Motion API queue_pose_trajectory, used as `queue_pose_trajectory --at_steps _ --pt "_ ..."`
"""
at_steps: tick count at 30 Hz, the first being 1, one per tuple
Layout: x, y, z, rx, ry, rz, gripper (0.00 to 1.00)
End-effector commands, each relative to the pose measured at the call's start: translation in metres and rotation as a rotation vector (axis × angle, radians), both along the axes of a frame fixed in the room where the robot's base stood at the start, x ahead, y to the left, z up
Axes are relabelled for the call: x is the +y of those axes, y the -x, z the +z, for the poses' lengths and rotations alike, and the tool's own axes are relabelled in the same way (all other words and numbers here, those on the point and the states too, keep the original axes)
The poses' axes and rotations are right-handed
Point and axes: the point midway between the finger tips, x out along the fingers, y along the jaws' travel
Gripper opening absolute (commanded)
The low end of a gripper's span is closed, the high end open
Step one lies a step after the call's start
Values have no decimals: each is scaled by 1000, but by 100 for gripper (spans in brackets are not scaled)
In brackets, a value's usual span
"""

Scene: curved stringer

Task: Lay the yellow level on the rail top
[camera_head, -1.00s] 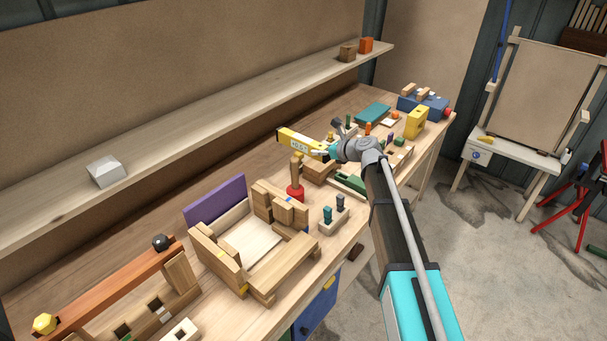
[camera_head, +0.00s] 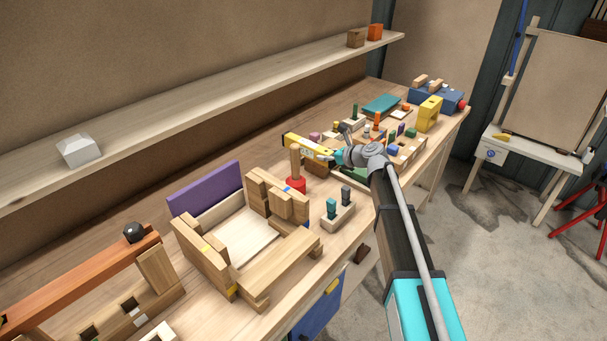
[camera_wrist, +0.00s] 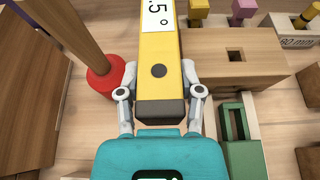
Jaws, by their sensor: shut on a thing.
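The yellow level (camera_head: 296,142) is a long bar with a white label, held above the cluttered bench. In the wrist view the level (camera_wrist: 160,45) runs away from me, with its label reading ".5°". My gripper (camera_wrist: 160,80) is shut on its near end, one finger on each side. My gripper (camera_head: 333,155) also shows in the head view at the level's right end. A reddish-brown rail (camera_head: 85,280) lies raised at the bench's near left, with a black knob (camera_head: 134,232) at its right end. The rail is well apart from the level.
A wooden post in a red base (camera_head: 295,184) stands close to the level. A wooden frame (camera_head: 205,262) with a purple panel (camera_head: 205,189) fills the bench between rail and gripper. A block with two pegs (camera_head: 338,213) stands nearby. A shelf (camera_head: 200,108) runs along the wall.

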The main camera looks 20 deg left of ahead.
Motion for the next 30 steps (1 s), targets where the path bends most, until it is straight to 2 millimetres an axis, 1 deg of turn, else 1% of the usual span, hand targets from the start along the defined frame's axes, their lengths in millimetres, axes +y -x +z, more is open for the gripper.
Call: queue_pose_trajectory --at_steps 1,12,17,23,30 --pt "0 0 -4 0 -1 0 0" --pt "-1 -1 -3 0 -1 -2 0" --pt "-2 -1 -6 0 -1 -2 0" --pt "-2 -1 -20 0 -1 -4 0" --pt "-3 -1 -44 0 -1 -4 0"
